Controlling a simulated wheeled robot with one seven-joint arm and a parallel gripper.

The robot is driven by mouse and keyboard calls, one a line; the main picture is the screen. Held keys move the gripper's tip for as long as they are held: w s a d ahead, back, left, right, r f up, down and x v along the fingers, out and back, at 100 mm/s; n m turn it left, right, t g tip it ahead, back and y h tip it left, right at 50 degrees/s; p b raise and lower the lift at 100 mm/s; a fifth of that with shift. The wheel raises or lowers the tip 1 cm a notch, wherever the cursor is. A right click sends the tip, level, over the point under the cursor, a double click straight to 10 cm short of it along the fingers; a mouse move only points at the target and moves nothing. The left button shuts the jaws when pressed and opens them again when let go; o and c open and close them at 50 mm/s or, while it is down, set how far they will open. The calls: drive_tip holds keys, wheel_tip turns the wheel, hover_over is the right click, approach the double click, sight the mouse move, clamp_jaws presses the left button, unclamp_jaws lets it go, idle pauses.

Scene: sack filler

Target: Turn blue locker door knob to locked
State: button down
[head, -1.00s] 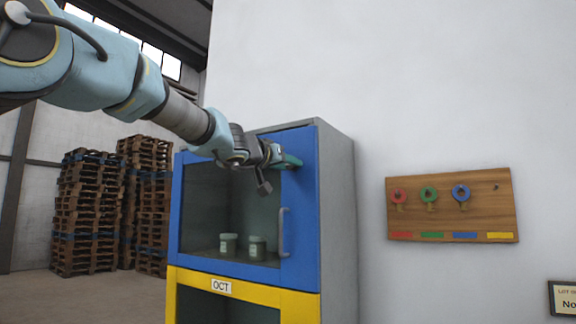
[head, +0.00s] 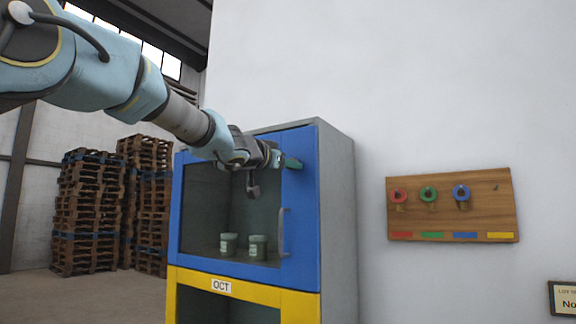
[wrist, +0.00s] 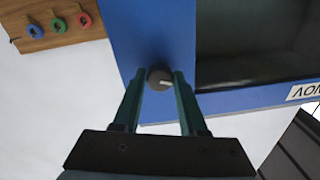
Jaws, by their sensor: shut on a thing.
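The blue locker door (head: 300,205) is closed, with a dark window and a vertical handle (head: 284,232). My gripper (head: 296,163) is at the door's upper right and hides the knob in the head view. In the wrist view, the round dark knob (wrist: 159,79) sits on the blue door frame between the two green fingertips of my gripper (wrist: 159,76). The fingers are shut on it. A pale mark on the knob points right in the wrist view. I cannot tell whether this is the locked position.
Two jars (head: 258,247) stand behind the blue door's window. A yellow door (head: 292,301) labelled OCT is below. A wooden board (head: 490,205) with red, green and blue key tags hangs on the wall at right. Pallet stacks (head: 86,210) stand far left.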

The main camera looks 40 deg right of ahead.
drive_tip(key=m, duration=0.7)
drive_tip(key=m+b, duration=0.1)
drive_tip(key=m, duration=0.6)
drive_tip(key=shift+w+g+h, duration=0.15)
drive_tip(key=shift+g+h, duration=0.15)
idle(0.3)
drive_tip(key=shift+c, duration=2.2)
unclamp_jaws()
drive_tip(key=b+v, duration=0.2)
drive_tip(key=v, duration=0.9)
